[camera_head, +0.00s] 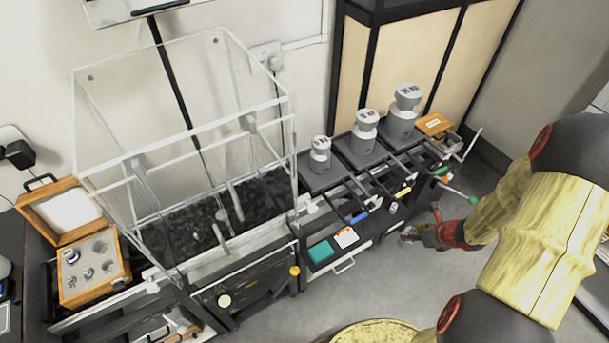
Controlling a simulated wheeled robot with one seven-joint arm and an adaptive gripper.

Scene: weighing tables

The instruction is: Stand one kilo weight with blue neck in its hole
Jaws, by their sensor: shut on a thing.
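The open wooden weight box (92,292) stands at the left, with several round holes in its grey top. A silver weight with a bluish neck (71,257) stands upright in the hole area at its upper left. Two smaller silver weights stand below it, and other holes are empty. My gripper (412,236) is low at right of centre, in front of the dark bench, far from the box. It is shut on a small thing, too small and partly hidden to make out. I cannot tell its neck colour.
A clear glass case (190,130) over a dark bed stands right of the box. Three large grey weights (320,155) stand on dark platforms further right. Coloured handles stick out along the bench front. The floor (385,285) in front is clear near my gripper.

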